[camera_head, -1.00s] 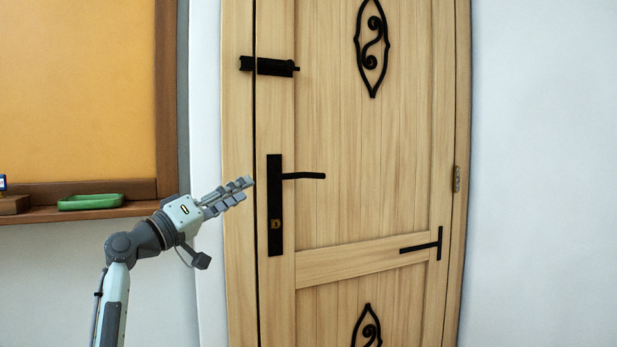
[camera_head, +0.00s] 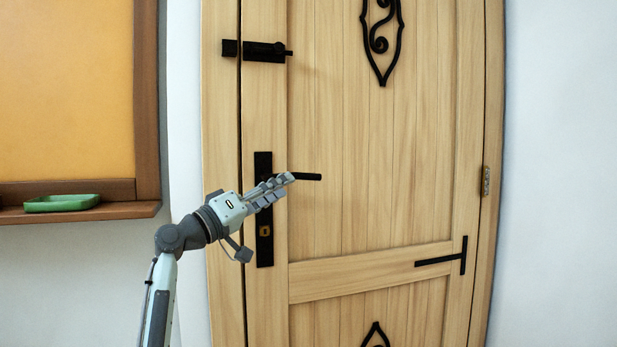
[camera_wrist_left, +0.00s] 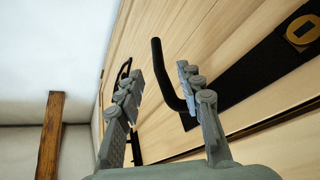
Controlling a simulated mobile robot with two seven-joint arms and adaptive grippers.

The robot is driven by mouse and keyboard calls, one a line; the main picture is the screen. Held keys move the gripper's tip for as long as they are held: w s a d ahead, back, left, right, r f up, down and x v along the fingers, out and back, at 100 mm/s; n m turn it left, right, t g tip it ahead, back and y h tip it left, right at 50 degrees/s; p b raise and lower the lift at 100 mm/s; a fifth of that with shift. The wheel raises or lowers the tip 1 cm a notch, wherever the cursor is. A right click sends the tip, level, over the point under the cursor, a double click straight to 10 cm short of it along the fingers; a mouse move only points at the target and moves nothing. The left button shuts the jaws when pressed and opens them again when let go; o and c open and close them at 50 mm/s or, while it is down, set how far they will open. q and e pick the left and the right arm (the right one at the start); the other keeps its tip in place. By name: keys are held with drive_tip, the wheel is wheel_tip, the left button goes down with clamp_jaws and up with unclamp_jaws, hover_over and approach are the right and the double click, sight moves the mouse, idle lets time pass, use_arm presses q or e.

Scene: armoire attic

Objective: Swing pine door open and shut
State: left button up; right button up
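The pine door (camera_head: 345,165) stands shut in its frame, with a black lever handle (camera_head: 305,176) on a dark plate at its left side. My left gripper (camera_head: 285,184) is in front of the handle plate, at the lever's left end. In the left wrist view my left gripper (camera_wrist_left: 158,90) is open, its two fingers apart. The black lever (camera_wrist_left: 165,72) shows in the gap between them, with no clear contact on either finger. The door's pine boards (camera_wrist_left: 215,30) fill the area behind. My right gripper is out of view.
A black bolt (camera_head: 264,51) sits high on the door's left edge, and a hinge (camera_head: 486,181) is at the right. A wooden ledge (camera_head: 120,211) with a green tray (camera_head: 62,203) projects from the wall at left.

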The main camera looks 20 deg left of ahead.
sight(301, 177)
use_arm(q)
drive_tip(key=x, duration=0.6)
drive_tip(key=shift+w+d+r, duration=0.2)
drive_tip(key=shift+w+d, duration=0.05)
drive_tip(key=shift+w, duration=0.05)
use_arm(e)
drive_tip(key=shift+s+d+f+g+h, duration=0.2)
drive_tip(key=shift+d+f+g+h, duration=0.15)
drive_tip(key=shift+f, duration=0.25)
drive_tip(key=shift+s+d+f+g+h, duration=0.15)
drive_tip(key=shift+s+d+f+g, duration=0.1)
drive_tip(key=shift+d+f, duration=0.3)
use_arm(q)
drive_tip(key=shift+c, duration=0.6)
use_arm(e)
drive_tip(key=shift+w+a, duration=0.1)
use_arm(q)
clamp_jaws()
